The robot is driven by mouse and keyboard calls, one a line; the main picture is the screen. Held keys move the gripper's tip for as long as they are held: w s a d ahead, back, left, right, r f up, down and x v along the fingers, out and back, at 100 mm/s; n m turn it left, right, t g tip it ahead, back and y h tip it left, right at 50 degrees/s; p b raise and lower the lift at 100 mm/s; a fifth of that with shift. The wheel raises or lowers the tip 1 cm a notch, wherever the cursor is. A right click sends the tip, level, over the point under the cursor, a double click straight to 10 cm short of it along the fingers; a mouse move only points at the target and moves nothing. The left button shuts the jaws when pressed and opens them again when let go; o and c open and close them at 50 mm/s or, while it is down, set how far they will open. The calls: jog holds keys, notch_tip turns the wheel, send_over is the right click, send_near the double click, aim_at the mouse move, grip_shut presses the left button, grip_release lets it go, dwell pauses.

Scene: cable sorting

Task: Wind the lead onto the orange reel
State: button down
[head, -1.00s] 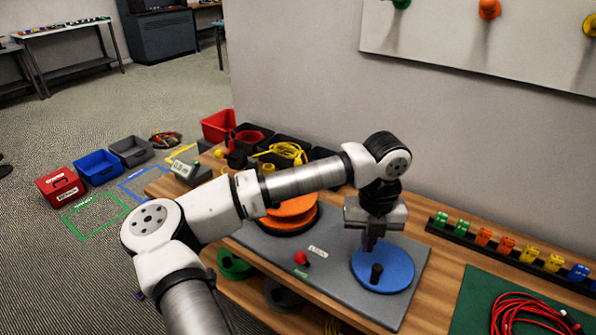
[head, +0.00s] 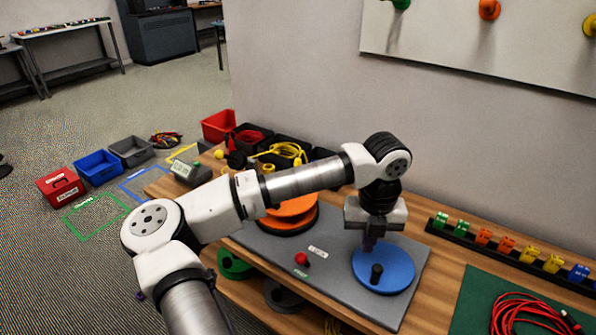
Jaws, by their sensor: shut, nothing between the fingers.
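The orange reel (head: 291,214) lies flat at the far left of a grey mat (head: 328,277) on the wooden bench, partly hidden behind my forearm. A blue disc (head: 386,278) with a dark upright knob (head: 376,272) lies at the mat's right. My gripper (head: 369,246) points down over the back left part of the blue disc, close to the knob. It is shut and empty; whether it touches the disc or knob I cannot tell. A red coiled lead (head: 520,316) lies on a green mat (head: 470,307) at the lower right. Which lead the task means is not clear.
A rack of coloured clips (head: 507,249) runs along the wall at the right. Yellow cable (head: 286,152) and dark bins stand behind my forearm. A small red knob (head: 302,259) sits on the grey mat's front. Green and grey reels lie on the shelf below.

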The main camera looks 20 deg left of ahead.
aim_at(362, 270)
dwell(0.4)
jog(key=shift+f+b, duration=2.85)
jog(key=shift+f, duration=0.1)
